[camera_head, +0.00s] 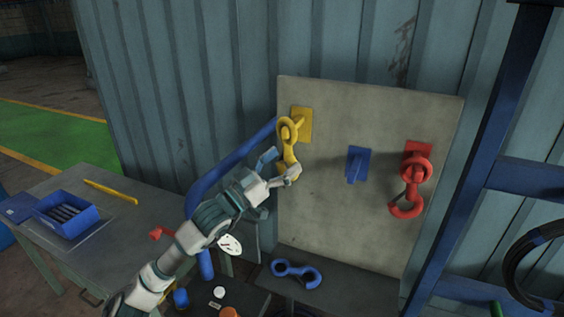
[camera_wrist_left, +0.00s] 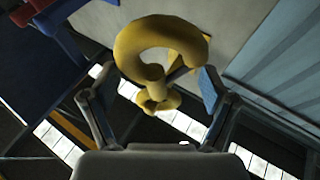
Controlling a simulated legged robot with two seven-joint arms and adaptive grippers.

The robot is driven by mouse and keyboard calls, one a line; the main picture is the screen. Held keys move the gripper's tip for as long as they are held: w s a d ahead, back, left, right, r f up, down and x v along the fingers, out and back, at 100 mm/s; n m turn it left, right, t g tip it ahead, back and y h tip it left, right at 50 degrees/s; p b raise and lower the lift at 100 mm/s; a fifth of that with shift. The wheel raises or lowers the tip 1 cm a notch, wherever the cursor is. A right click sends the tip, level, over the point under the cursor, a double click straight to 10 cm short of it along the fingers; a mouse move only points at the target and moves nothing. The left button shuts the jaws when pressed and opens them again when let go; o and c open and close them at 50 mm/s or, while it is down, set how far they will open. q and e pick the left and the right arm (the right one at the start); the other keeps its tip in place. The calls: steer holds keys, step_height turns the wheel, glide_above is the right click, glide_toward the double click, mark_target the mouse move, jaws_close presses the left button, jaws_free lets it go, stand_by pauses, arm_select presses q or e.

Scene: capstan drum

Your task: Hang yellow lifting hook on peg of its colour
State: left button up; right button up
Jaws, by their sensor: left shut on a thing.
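The yellow lifting hook (camera_head: 289,146) is upright at the yellow peg (camera_head: 303,122), at the upper left of the grey board. Its ring is at the peg's front; I cannot tell for sure whether the ring is around the peg. My left gripper (camera_head: 281,167) is shut on the hook's lower part. In the left wrist view the yellow hook (camera_wrist_left: 160,38) shows its thick curve beyond the fingers of my left gripper (camera_wrist_left: 152,92), partly hiding the peg area. My right gripper is not in view.
The red hook (camera_head: 407,186) hangs at the red peg (camera_head: 417,150). The blue peg (camera_head: 357,164) is bare. A blue hook (camera_head: 297,273) lies on the dark surface below the grey board (camera_head: 340,220). A blue rail (camera_head: 232,160) runs left of the board. A table with a blue tray (camera_head: 67,214) stands left.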

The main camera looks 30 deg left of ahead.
arm_select(q)
steer(key=shift+w+a+r, duration=0.1)
steer(key=shift+a+r, duration=0.05)
steer(key=shift+w+p, duration=0.3)
steer(key=shift+w+d, duration=0.25)
steer(key=shift+w, duration=0.05)
steer(key=shift+w+a+f, duration=0.1)
steer(key=shift+w+f, duration=0.3)
steer(key=shift+w+a+f+b, duration=0.1)
steer(key=shift+w+f+b, duration=0.05)
steer(key=shift+b, duration=0.2)
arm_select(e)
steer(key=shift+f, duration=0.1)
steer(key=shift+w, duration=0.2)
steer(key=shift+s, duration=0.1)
